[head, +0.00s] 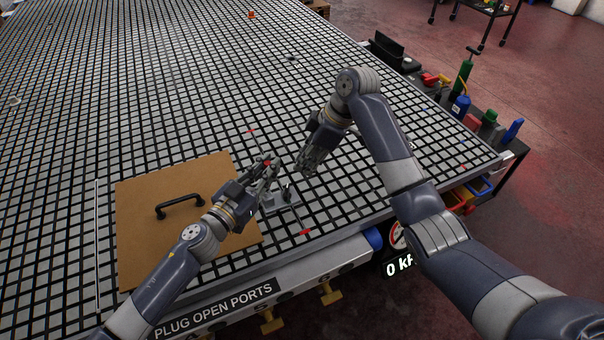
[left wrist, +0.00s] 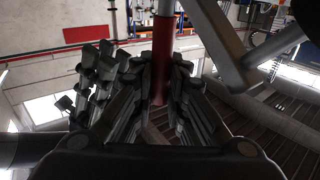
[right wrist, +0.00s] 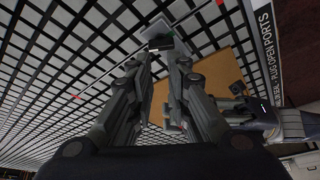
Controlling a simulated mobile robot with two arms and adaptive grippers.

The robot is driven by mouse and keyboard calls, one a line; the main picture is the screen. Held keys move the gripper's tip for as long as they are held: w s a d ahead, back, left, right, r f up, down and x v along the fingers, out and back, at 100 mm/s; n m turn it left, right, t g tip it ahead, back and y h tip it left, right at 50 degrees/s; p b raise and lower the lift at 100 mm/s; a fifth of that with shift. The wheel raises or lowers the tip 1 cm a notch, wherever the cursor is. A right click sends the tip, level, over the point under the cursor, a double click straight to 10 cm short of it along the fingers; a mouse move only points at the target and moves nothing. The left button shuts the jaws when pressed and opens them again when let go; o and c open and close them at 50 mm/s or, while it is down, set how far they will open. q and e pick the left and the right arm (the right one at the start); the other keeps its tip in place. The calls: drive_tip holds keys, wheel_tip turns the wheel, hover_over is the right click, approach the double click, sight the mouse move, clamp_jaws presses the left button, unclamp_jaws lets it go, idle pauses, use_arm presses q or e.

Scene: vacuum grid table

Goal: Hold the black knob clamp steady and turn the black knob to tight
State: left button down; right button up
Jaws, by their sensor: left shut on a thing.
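The clamp (head: 279,203) has a grey base standing on the grid table near its front edge, just right of the brown board. My left gripper (head: 270,168) is shut on the clamp's upright part, which shows as a red post (left wrist: 161,62) between its fingers in the left wrist view. My right gripper (head: 308,168) is open and empty, above the grid to the right of the clamp and apart from it. In the right wrist view a dark piece that looks like the knob (right wrist: 160,42) shows beyond the fingertips. My left gripper partly hides the clamp in the head view.
The brown board (head: 135,245) with a black handle (head: 180,205) lies left of the clamp. Short red marks (head: 305,232) lie on the grid near the clamp. A side cart (head: 490,145) with bottles and bins stands at the right edge. The grid behind is mostly clear.

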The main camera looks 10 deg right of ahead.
sight(287, 193)
drive_tip(key=shift+s+d+f+m, duration=0.25)
drive_tip(key=shift+f+m, duration=0.15)
drive_tip(key=shift+m, duration=0.2)
clamp_jaws()
drive_tip(key=s+d+f+m+t, duration=0.2)
drive_tip(key=s+d+m+t, duration=0.3)
drive_tip(key=m, duration=0.9)
drive_tip(key=shift+m+g, duration=0.3)
drive_tip(key=x, duration=0.9)
drive_tip(key=shift+a+f, duration=0.1)
drive_tip(key=shift+a, duration=0.25)
drive_tip(key=a, duration=0.3)
drive_tip(key=shift+w+f, duration=0.2)
drive_tip(key=shift+w, duration=0.2)
drive_tip(key=shift+w+a, duration=0.1)
drive_tip(key=shift+a, duration=0.45)
